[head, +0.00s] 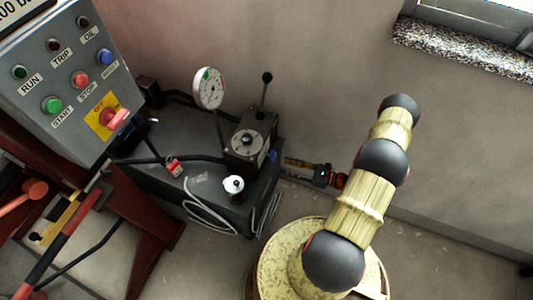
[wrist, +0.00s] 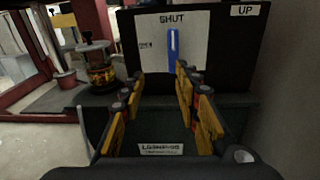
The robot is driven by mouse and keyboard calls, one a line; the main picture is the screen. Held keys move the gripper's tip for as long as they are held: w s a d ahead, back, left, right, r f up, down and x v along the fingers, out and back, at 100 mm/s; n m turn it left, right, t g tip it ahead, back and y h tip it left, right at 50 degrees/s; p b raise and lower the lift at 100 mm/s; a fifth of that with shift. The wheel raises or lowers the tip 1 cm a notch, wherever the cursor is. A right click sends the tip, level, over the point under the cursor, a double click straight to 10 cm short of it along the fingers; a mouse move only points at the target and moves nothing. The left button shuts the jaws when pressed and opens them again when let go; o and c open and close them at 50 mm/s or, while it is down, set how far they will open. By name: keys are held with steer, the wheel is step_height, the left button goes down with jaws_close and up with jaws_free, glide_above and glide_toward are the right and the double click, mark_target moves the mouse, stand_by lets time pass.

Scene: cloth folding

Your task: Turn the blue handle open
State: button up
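The blue handle (wrist: 173,43) stands upright on a pale plate (wrist: 197,35) on a black box, under the word SHUT, in the wrist view. My gripper (wrist: 158,75) is open and empty, with yellow and black fingers pointing at the plate. The handle shows between the fingers, nearer the right one, seemingly just beyond the tips. I see no contact. In the head view my gripper (head: 287,162) reaches left, partly behind my arm, toward the black box (head: 250,143). A small blue spot on that box's right side may be the handle.
A round gauge (head: 209,88), a black-knobbed lever (head: 266,78) and a white-topped cap (head: 234,185) stand around the box on the dark tank (head: 170,190). A control panel (head: 65,80) is at left. The wall is behind; bare floor lies right.

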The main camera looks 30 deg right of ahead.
mark_target(273, 156)
steer(key=shift+t+h, duration=0.3)
steer(key=shift+t, duration=0.3)
steer(key=shift+w+a+r+b, duration=0.25)
steer(key=shift+w+a, duration=0.35)
steer(key=shift+w, duration=0.6)
steer(key=shift+w+a+r+b, duration=0.25)
steer(key=shift+w+a, duration=0.3)
steer(key=shift+w, duration=0.7)
steer(key=shift+w+a+r+b, duration=0.2)
steer(key=shift+w+a, duration=0.4)
steer(key=shift+w, duration=0.6)
steer(key=shift+c, duration=0.4)
steer(key=c, duration=0.7)
jaws_close()
